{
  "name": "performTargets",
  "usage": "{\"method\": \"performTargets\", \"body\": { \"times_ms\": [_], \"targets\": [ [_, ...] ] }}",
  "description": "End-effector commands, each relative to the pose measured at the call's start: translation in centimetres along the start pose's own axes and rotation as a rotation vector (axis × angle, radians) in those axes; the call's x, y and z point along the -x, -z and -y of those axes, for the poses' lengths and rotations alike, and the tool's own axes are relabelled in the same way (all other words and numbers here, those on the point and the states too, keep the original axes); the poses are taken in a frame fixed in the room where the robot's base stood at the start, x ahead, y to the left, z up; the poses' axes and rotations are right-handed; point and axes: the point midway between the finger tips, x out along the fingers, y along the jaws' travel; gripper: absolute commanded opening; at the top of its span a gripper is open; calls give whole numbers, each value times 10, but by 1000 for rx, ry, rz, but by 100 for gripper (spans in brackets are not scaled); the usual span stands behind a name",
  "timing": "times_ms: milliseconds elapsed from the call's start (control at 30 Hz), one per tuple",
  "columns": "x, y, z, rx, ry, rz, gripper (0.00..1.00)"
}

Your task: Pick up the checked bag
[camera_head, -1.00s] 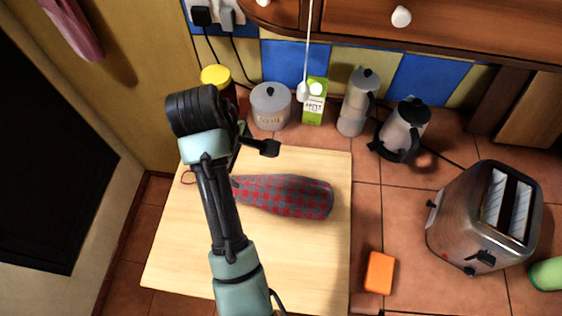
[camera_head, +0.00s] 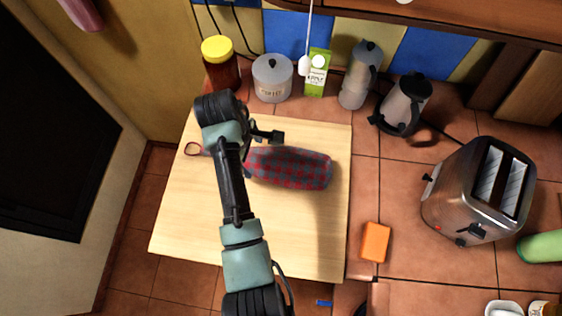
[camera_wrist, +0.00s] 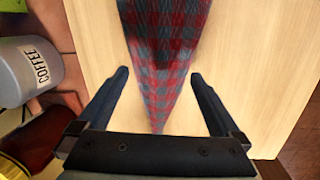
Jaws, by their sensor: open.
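The checked bag (camera_head: 292,168), red and grey-blue, lies on a pale wooden board (camera_head: 190,225) on the counter. Its narrow left end is hidden behind my arm in the head view. My gripper (camera_head: 262,137) is above that narrow end; only part of it shows there. In the wrist view my gripper (camera_wrist: 158,85) is open, with one finger on each side of the tapering bag (camera_wrist: 160,70). Board shows between each finger and the cloth. The gap in height between fingers and bag is hard to judge.
Behind the board stand a yellow-lidded jar (camera_head: 222,65), a coffee canister (camera_head: 272,80), a green carton (camera_head: 317,75), a moka pot (camera_head: 357,80) and a kettle (camera_head: 402,105). An orange block (camera_head: 375,242) and a toaster (camera_head: 475,195) are to the right. The front of the board is clear.

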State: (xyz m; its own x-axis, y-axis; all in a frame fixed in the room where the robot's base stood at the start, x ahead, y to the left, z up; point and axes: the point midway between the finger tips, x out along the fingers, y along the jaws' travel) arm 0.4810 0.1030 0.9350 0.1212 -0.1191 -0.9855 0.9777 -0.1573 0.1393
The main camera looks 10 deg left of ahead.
Motion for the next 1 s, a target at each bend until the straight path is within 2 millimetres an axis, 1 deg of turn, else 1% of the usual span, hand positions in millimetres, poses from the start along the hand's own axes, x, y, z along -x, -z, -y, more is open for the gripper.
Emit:
{"method": "performTargets", "body": {
  "times_ms": [100,200,300,500,567,600,767,800,867,1000],
  "targets": [
    [-16,2,0,1,2,1,100],
    [-27,2,0,0,1,1,100],
    [-31,2,-1,0,-1,-1,100],
    [-31,2,-1,0,-2,-1,100],
    [-31,2,-1,0,-2,-1,89],
    [-31,2,-1,0,-1,-1,82],
    [-31,2,-1,0,-1,-1,53],
    [-31,2,-1,0,-1,-1,46],
    [-31,2,-1,0,-1,-1,35],
    [-30,2,-1,0,-2,-1,35]
  ]
}}
